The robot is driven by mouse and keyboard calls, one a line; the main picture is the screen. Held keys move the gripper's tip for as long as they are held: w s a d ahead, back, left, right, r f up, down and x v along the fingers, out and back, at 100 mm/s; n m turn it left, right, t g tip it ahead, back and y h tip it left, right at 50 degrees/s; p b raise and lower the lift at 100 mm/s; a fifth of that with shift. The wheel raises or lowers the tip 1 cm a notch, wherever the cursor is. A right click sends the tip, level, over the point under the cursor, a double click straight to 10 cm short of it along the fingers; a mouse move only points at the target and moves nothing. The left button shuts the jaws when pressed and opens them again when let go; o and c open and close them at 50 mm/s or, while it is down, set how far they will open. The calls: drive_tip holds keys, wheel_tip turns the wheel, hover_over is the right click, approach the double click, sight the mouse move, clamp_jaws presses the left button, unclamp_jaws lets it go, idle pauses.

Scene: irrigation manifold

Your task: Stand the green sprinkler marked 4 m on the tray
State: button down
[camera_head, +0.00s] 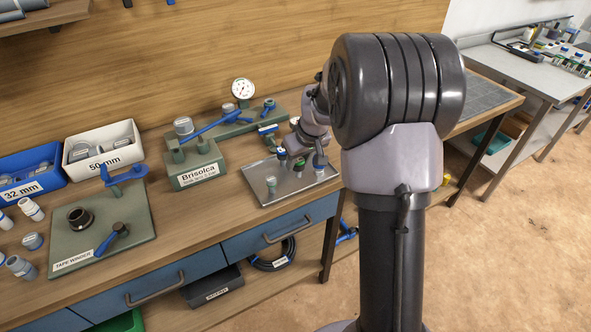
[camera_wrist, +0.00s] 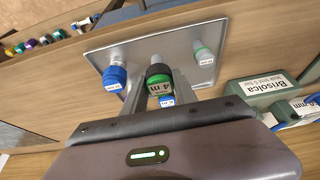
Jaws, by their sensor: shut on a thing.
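In the wrist view, my gripper (camera_wrist: 162,92) is shut on a green sprinkler (camera_wrist: 160,86) whose label reads 4 m. The sprinkler shows a dark top and a green band. It is over the metal tray (camera_wrist: 140,44); whether its base touches the tray I cannot tell. In the head view, the tray (camera_head: 256,197) lies on the bench, and my arm reaches over its back part. On the tray are a blue sprinkler (camera_wrist: 115,76) and a pale green sprinkler (camera_wrist: 203,55), one on each side of the held one. A small blue-labelled part (camera_wrist: 167,101) shows beyond the fingers, mostly hidden.
The Brisolca block (camera_head: 197,170) with its blue lever stands left of the tray. The tape winder plate (camera_head: 135,225), a white 50 mm bin (camera_head: 110,158) and a blue 32 mm bin (camera_head: 28,188) are farther left. A pressure gauge (camera_head: 243,90) stands behind. The tray's front left is clear.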

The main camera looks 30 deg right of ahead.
sight(296, 166)
drive_tip(key=shift+w+f, duration=0.15)
drive_tip(key=shift+w, duration=0.6)
wheel_tip(296, 166, down, 4)
drive_tip(key=shift+r+b, duration=0.15)
drive_tip(key=shift+b, duration=1.05)
drive_tip(key=shift+w+r, duration=0.1)
drive_tip(key=c, duration=1)
unclamp_jaws()
drive_tip(key=shift+o, duration=0.2)
